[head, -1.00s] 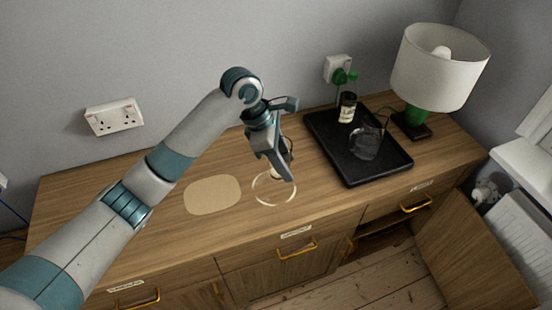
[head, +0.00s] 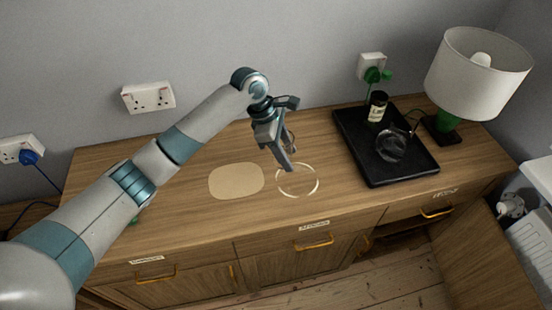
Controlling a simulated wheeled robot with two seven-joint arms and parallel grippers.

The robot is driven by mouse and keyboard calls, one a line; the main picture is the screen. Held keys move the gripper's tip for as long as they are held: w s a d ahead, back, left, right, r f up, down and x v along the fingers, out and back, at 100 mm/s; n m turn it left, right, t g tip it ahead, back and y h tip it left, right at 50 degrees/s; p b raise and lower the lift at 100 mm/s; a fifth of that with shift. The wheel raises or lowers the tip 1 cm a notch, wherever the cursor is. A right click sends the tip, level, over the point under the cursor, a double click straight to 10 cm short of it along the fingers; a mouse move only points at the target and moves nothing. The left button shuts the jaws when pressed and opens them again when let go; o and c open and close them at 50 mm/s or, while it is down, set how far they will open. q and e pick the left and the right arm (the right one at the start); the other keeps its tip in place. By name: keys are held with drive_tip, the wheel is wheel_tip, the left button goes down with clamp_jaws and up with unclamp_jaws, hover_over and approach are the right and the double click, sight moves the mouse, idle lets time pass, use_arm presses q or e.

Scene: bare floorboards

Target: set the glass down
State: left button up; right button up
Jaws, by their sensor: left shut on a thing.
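My left gripper (head: 284,158) reaches in over the sideboard (head: 200,215) and points down near a pale ring outline (head: 297,180) on its top. It is shut on the glass (head: 291,143), which is mostly hidden behind the fingers; only a small part of it shows at their right. I cannot tell whether the glass touches the wood. My right gripper is not in view.
A beige oval mat (head: 236,181) lies left of the ring. On the right, a black tray (head: 400,175) holds a dark labelled jar (head: 377,106) and a clear glass vessel (head: 390,146). A lamp (head: 478,75) stands beyond it.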

use_arm(q)
drive_tip(key=w+a+f, duration=0.2)
drive_tip(key=a, duration=0.1)
drive_tip(key=shift+w+a+f, duration=0.15)
drive_tip(key=shift+a+f, duration=0.1)
drive_tip(key=shift+f+p, duration=0.8)
drive_tip(key=shift+f, duration=1.2)
drive_tip(key=shift+f, duration=0.1)
drive_tip(key=o, duration=1.2)
drive_tip(key=shift+o, duration=0.2)
